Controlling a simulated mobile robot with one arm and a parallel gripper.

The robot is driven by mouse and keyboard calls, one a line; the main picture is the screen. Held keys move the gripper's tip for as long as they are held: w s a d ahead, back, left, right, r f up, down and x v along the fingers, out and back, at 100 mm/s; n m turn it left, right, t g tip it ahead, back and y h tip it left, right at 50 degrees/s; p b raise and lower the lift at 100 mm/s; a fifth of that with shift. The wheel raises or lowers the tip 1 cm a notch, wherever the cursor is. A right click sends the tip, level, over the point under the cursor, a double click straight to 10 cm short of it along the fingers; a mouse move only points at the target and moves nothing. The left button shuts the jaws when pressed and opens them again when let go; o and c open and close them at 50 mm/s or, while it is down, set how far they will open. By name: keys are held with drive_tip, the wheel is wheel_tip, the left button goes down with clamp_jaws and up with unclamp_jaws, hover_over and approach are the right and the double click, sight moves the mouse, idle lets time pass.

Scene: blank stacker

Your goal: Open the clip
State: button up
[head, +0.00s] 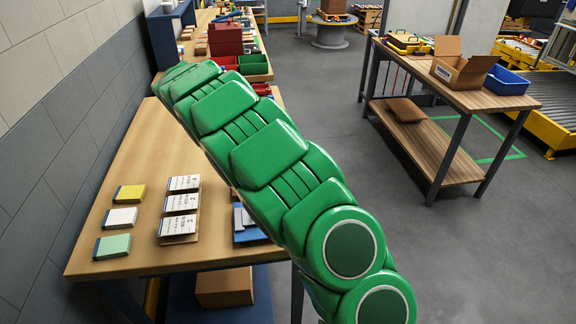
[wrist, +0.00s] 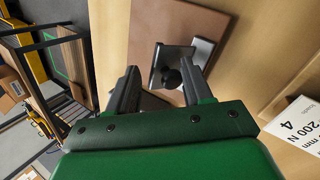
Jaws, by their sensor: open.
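In the wrist view, what looks like the clip (wrist: 168,58) is a dark grey plate with a black round knob and a pale metal piece beside it. It lies on a brown board (wrist: 165,22) on the wooden table. My gripper (wrist: 160,82) is open, with its two dark fingers pointing at the clip, one on each side of the knob in the picture. I cannot tell whether they touch it. In the head view, my green arm covers the middle of the table, and neither the clip nor the gripper can be made out.
On the table (head: 150,165), yellow (head: 130,193), white (head: 121,218) and green (head: 113,245) blocks lie left of numbered cards (head: 180,203). A blue item (head: 248,237) lies beside my arm. A numbered card (wrist: 298,125) shows right of my gripper. Open floor (head: 350,120) lies right.

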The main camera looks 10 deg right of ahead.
drive_tip(key=shift+d+f+y, duration=0.15)
drive_tip(key=shift+d+y, duration=0.25)
drive_tip(key=shift+y, duration=0.55)
drive_tip(key=shift+d+f+y, duration=0.15)
drive_tip(key=shift+d+y, duration=0.25)
drive_tip(key=shift+y, duration=0.5)
drive_tip(key=shift+d+f+y, duration=0.15)
drive_tip(key=shift+d+y, duration=0.25)
drive_tip(key=shift+y, duration=0.55)
wheel_tip(320, 180, up, 7)
drive_tip(key=s+d+r, duration=0.2)
drive_tip(key=s+d, duration=0.1)
drive_tip(key=s, duration=0.4)
drive_tip(key=s+d+r+m, duration=0.1)
drive_tip(key=s+d+r, duration=0.1)
drive_tip(key=s, duration=0.4)
drive_tip(key=s+d+r, duration=0.3)
drive_tip(key=s+r, duration=0.1)
drive_tip(key=s, duration=0.3)
drive_tip(key=shift+s+d+r+m+g, duration=0.25)
drive_tip(key=shift+s+d+m+g, duration=0.1)
drive_tip(key=shift+m+g, duration=0.05)
drive_tip(key=shift+w+f, duration=0.1)
